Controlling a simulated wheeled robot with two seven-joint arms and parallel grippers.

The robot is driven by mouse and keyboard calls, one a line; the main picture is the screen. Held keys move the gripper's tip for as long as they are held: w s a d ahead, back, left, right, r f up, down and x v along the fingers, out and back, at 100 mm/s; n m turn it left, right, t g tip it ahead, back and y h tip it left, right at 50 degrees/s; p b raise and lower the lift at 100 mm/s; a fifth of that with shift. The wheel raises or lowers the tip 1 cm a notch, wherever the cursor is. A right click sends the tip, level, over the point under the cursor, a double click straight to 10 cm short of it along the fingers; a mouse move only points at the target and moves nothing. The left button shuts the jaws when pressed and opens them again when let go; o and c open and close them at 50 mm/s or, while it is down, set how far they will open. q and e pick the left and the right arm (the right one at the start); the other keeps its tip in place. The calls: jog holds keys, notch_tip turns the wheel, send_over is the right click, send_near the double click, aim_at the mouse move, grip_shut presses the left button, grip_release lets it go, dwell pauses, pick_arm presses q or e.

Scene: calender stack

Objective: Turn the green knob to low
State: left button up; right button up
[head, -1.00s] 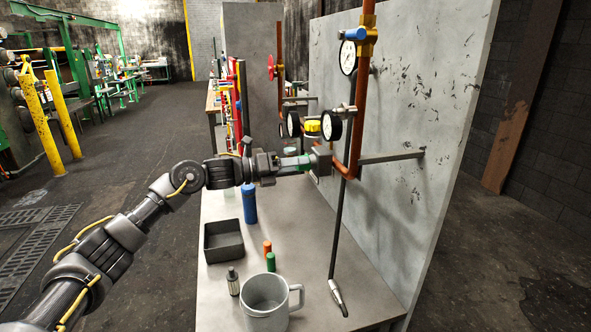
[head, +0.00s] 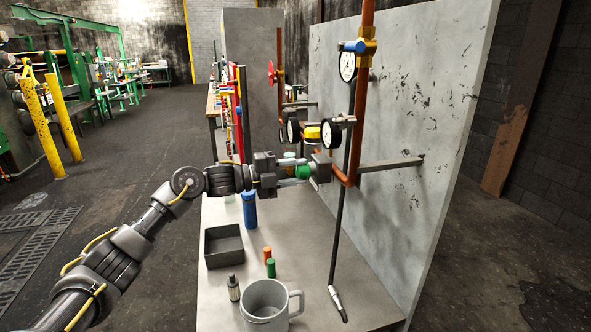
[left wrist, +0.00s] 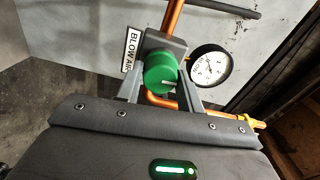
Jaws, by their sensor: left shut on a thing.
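The green knob (left wrist: 160,74) sits on a grey block beside a "BLOW AIR" label (left wrist: 132,48) in the left wrist view. A light pointer line shows on its face. In the head view the knob (head: 303,172) is on the near side of the grey block (head: 322,168) on the copper pipe. My left gripper (left wrist: 160,80) has a finger on either side of the knob and is shut on it; it also shows in the head view (head: 298,172). The knob's setting marks cannot be read. My right gripper is not in view.
Gauges (head: 332,136) and a yellow knob (head: 312,131) sit close above and behind. A grey panel (head: 400,130) stands to the right. On the table below are a mug (head: 263,305), a dark tray (head: 223,260), a blue bottle (head: 249,209) and small cylinders (head: 270,267).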

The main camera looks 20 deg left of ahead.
pick_arm(q)
jog(key=n+p, duration=0.1)
jog(key=n, duration=0.2)
jog(key=shift+r+n+p, duration=0.2)
jog(key=shift+n+p, duration=0.2)
jog(key=n+p, duration=0.2)
jog(key=n, duration=0.2)
jog(key=shift+n+p, duration=0.3)
jog(key=shift+p, duration=0.1)
jog(key=n+p, duration=0.2)
jog(key=n, duration=0.1)
jog(key=shift+n+p, duration=0.3)
jog(key=n+p, duration=0.3)
jog(key=n, duration=0.1)
jog(key=shift+n+p, duration=0.3)
jog(key=n+p, duration=0.3)
jog(key=n, duration=0.1)
jog(key=n+p, duration=0.2)
jog(key=n, duration=0.1)
jog(key=n+p, duration=0.1)
jog(key=n, duration=0.1)
jog(key=shift+f+n, duration=0.15)
jog(key=shift+n, duration=0.15)
jog(key=shift+f+n+p, duration=0.1)
jog(key=shift+n+p, duration=0.25)
jog(key=shift+n, duration=1.05)
